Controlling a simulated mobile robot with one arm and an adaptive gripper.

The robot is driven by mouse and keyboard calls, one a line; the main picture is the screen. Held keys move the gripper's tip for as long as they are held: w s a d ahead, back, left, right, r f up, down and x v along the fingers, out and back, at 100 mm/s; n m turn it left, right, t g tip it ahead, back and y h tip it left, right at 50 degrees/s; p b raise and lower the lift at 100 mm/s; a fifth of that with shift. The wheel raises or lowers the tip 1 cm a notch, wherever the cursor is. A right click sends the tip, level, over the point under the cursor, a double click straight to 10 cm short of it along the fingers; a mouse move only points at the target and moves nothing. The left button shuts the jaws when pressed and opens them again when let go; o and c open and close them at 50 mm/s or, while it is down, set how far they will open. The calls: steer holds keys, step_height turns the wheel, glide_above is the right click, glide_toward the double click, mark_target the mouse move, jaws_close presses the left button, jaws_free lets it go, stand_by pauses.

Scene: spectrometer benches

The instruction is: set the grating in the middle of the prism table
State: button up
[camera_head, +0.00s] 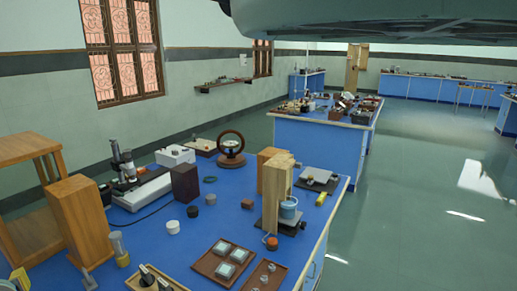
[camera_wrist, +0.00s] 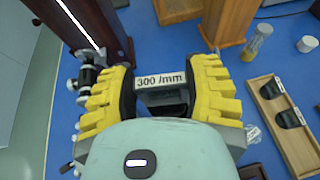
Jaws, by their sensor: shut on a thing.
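In the wrist view my gripper (camera_wrist: 162,98) has its yellow ribbed fingers closed on the two sides of the grating (camera_wrist: 161,81), a dark-framed piece with a white label reading "300 /mm". The gripper's pale body hides the lower part of the view, and what lies directly under the grating is hard to make out. A black and metal instrument part (camera_wrist: 88,76) shows just left of the left finger. I cannot pick out the prism table for sure in either view. The head view does not show my gripper or the grating.
A wooden tray (camera_wrist: 290,145) with dark pieces lies right of my gripper; it also shows in the head view (camera_head: 172,281). A wooden block (camera_wrist: 228,20) and a yellow-based bottle (camera_wrist: 258,42) stand beyond. The blue bench (camera_head: 205,225) also carries a microscope-like instrument (camera_head: 122,165).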

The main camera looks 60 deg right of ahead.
steer(key=shift+n+y, duration=0.5)
steer(key=r, duration=0.1)
steer(key=a+r+p, duration=0.2)
steer(key=r, duration=0.1)
step_height(320, 180, up, 36)
steer(key=p, duration=3.6)
